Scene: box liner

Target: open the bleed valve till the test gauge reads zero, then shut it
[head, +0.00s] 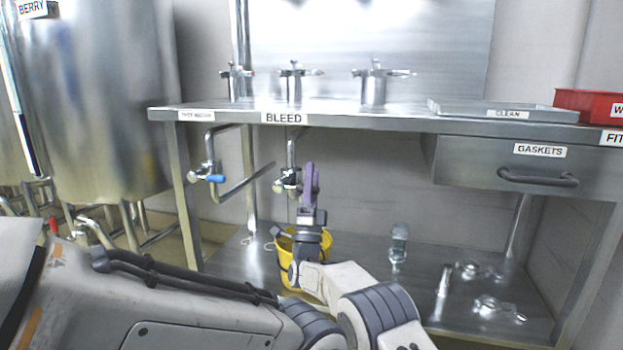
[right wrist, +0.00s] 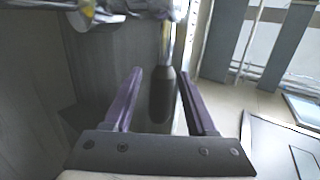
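The bleed valve (head: 287,180) is on a pipe under the bench edge, below the BLEED label (head: 284,118). My right gripper (head: 310,178) is just right of it in the head view and hides part of it. In the right wrist view the purple fingers of this gripper (right wrist: 160,75) are apart. A dark handle (right wrist: 162,97) hangs between them from metal fittings, with gaps visible on both sides. I cannot tell its exact depth between the fingers. I see no test gauge face. My left gripper is not in view.
A yellow bucket (head: 318,246) stands on the lower shelf below the gripper. A blue-handled valve (head: 214,178) is to the left. Loose fittings (head: 490,305) lie on the shelf at right.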

